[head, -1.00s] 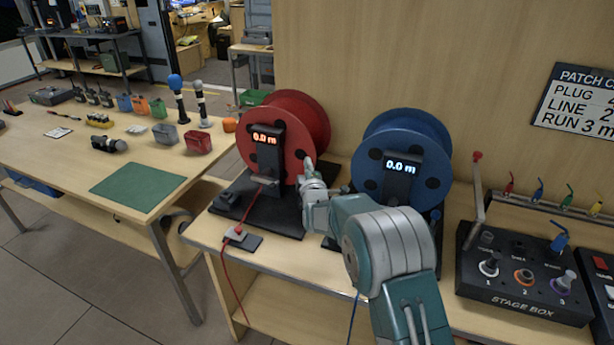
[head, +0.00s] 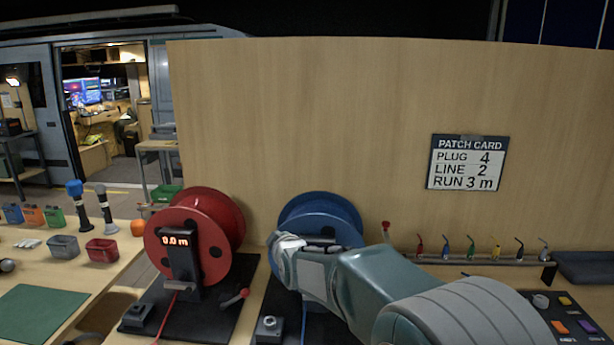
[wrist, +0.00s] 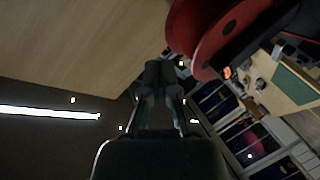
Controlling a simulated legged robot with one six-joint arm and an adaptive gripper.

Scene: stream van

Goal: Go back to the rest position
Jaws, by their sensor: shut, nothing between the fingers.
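My gripper (wrist: 160,74) shows in the wrist view with its two fingers together and nothing between them. In the head view my arm reaches from the lower right, and its end is in front of the blue reel (head: 322,212). The fingertips are hard to make out there. The red reel (head: 222,205) stands to the left of my arm's end, with a display reading 0.0 m. The red reel also shows at the upper right of the wrist view (wrist: 208,45). My arm covers the lower part of the blue reel.
A patch card (head: 467,163) on the wooden panel (head: 300,110) reads plug 4, line 2, run 3 m. Several coloured plugs stand on a rail (head: 470,261) at the right. A green mat (head: 38,315) and small bins lie on the left table. Space above the reels is clear.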

